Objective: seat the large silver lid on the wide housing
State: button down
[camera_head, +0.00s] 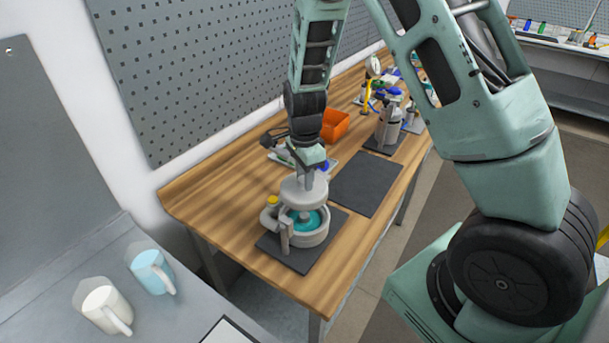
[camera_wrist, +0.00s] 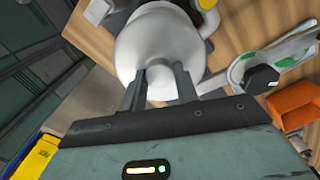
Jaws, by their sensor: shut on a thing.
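The large silver lid (camera_head: 303,193) is held by my gripper (camera_head: 315,178) above the wide housing (camera_head: 305,234). In the wrist view the lid (camera_wrist: 158,45) is close up, and my gripper (camera_wrist: 160,85) is shut on its central knob. The housing is a grey round body with teal inside, on a black mat (camera_head: 293,262) at the near end of the wooden bench. The lid looks slightly left of and above the housing's opening, and the teal inside still shows below its front edge. In the wrist view the lid hides most of the housing.
A yellow-capped part (camera_head: 271,203) stands at the housing's left side. An orange bin (camera_head: 335,124) is behind my gripper. An empty black mat (camera_head: 368,183) lies to the right. A grey canister (camera_head: 388,127) stands farther back. Two pitchers stand on the grey table at lower left.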

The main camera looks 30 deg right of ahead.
jog(key=shift+f+b, duration=2.55)
jog(key=shift+f, duration=1.1)
jog(key=shift+f, duration=0.15)
jog(key=shift+f+b, duration=0.35)
jog(key=shift+f, duration=0.25)
jog(key=c, duration=1)
grip_release()
jog(key=shift+o, duration=0.2)
notch_tip(320, 180, up, 17)
jog(key=shift+r+b, duration=0.2)
jog(key=shift+b, duration=1)
